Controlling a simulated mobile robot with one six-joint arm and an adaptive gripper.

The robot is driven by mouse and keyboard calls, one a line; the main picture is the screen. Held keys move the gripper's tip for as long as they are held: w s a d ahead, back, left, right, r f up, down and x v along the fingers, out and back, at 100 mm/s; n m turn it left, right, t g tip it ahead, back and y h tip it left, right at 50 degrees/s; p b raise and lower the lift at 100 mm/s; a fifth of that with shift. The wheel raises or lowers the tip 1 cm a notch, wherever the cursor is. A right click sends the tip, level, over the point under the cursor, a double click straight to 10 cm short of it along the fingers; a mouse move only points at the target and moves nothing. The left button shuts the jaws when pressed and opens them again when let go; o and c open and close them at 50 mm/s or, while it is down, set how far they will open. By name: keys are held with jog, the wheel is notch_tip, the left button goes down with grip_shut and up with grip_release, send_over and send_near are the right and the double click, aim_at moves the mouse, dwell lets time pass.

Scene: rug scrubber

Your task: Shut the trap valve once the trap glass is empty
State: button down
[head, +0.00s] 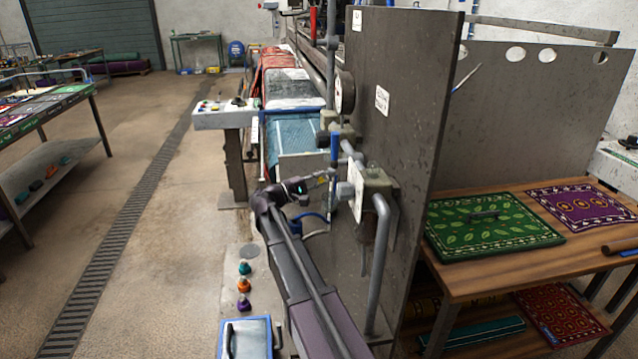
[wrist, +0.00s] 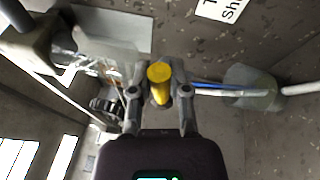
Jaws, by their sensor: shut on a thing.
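My gripper (head: 328,177) is at the pipework on the left side of the grey panel. In the wrist view my gripper (wrist: 160,92) has its fingers closed on either side of a yellow-ended handle (wrist: 160,76), seemingly the trap valve's. A blue rod (wrist: 210,87) runs right from beside the fingers to a greyish, cup-like part (wrist: 254,90); I cannot tell whether this is the trap glass. In the head view a blue upright part (head: 334,150) stands just above my gripper. Below the trap's grey-green cap (head: 378,183) the glass is partly hidden by a pipe, and its contents cannot be read.
The tall grey panel (head: 400,130) stands close right of my arm, with a bent grey pipe (head: 381,260) before it. A wooden table (head: 480,280) with rugs is at right.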

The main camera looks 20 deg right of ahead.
jog(key=shift+f+m+g+h+b, duration=0.15)
jog(key=shift+f+m+b, duration=0.15)
jog(key=shift+m, duration=0.25)
jog(key=shift+f+m+g+h+b, duration=0.15)
jog(key=shift+m+b, duration=0.2)
jog(key=shift+m, duration=0.2)
jog(key=c, duration=0.6)
grip_release()
jog(key=shift+r, duration=0.15)
